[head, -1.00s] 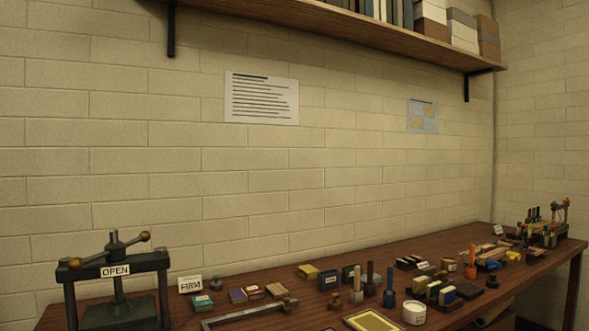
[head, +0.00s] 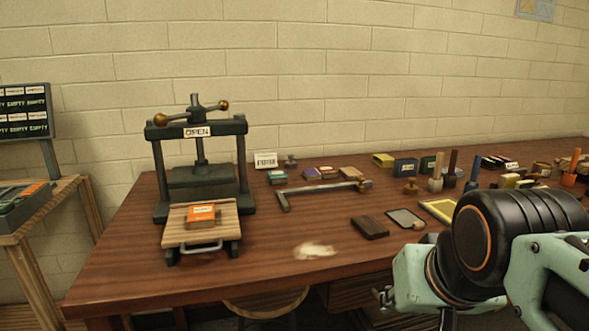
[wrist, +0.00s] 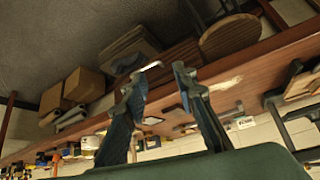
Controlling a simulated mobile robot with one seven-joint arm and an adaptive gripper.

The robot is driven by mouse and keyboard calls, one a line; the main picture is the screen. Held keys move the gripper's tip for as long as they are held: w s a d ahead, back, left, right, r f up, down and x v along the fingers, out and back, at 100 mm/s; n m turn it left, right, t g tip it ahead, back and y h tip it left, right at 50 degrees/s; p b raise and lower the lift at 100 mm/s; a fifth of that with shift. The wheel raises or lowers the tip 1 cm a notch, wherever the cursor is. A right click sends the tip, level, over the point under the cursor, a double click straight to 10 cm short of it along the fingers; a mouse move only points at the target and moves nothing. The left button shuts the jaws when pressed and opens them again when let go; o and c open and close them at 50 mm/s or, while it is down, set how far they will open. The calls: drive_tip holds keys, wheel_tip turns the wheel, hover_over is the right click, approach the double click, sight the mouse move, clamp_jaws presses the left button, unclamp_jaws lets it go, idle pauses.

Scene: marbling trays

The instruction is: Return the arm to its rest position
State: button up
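My arm (head: 480,250) shows at the lower right of the head view, bent in front of the workbench. My gripper (wrist: 158,74) shows in the wrist view with its two dark fingers apart and nothing between them. It is clear of the bench things, and the wrist picture looks upside down, with the bench edge crossing it. I cannot make out the fingers clearly in the head view.
The workbench (head: 130,265) holds a press (head: 245,165) marked OPEN, with a wooden trolley (head: 228,232) carrying an orange block (head: 201,212) before it. Several small tools and blocks lie to the right. A stool (head: 265,303) stands below the front edge.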

drive_tip(key=s+a+f+n+g, duration=0.1)
drive_tip(key=s+a+f, duration=0.2)
drive_tip(key=f, duration=0.3)
wheel_tip(320, 180, up, 32)
drive_tip(key=p, duration=3.2)
drive_tip(key=shift+s+a+r, duration=0.15)
drive_tip(key=shift+s+a, duration=0.05)
drive_tip(key=shift+s, duration=0.05)
